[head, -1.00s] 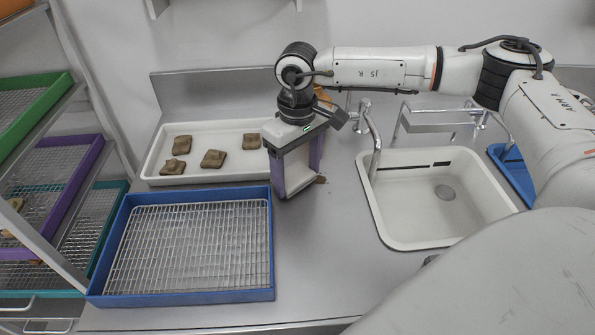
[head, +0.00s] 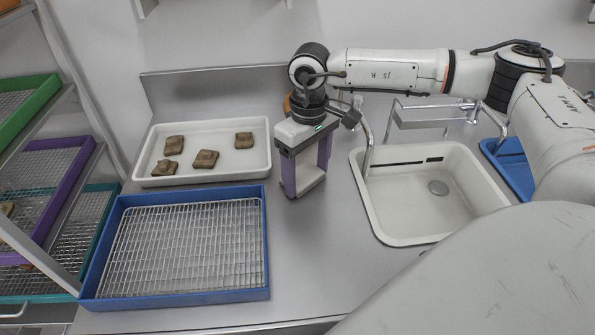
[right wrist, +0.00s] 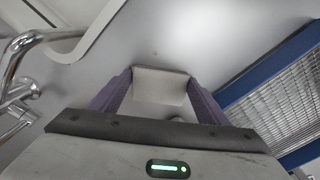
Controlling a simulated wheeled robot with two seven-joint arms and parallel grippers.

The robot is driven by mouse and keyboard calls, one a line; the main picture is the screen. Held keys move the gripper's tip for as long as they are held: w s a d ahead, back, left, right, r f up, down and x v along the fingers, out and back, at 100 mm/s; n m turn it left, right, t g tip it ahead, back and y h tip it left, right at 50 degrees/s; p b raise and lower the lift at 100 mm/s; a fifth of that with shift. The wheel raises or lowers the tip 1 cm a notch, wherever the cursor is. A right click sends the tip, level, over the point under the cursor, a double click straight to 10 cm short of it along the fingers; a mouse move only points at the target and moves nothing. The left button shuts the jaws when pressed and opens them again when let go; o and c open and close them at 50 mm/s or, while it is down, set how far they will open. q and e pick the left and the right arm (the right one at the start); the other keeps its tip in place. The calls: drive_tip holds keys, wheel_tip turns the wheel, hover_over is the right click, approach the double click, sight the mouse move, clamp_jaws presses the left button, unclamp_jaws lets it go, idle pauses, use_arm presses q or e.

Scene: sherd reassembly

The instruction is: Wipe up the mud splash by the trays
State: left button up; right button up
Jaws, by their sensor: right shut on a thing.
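My right gripper (head: 306,188) is shut on a pale, block-shaped sponge (right wrist: 160,86). It holds the sponge low at the steel counter, between the trays and the sink. The purple fingers grip the sponge from both sides in the right wrist view. The sponge seems to be at the counter surface, but I cannot tell if it touches. No clear mud splash shows now; any mud left under the sponge or gripper is hidden. The white tray (head: 262,160) and the blue tray (head: 266,245) stand to the gripper's left. My left gripper is not in view.
Several brown sherds (head: 206,159) lie in the white tray. A wire rack (head: 185,245) fills the blue tray. A white sink (head: 438,225) with a tap (head: 368,150) is at the right. A rack of coloured trays (head: 75,205) stands at the left. Counter in front of the gripper is clear.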

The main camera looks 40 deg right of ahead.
sight(340, 182)
drive_tip(key=shift+s+d+f, duration=0.1)
drive_tip(key=shift+s+d, duration=0.6)
drive_tip(key=shift+d, duration=0.4)
drive_tip(key=shift+s+d+f, duration=0.1)
drive_tip(key=shift+s+d, duration=0.55)
drive_tip(key=shift+d, duration=0.4)
drive_tip(key=shift+s+d, duration=0.7)
drive_tip(key=shift+d, duration=0.4)
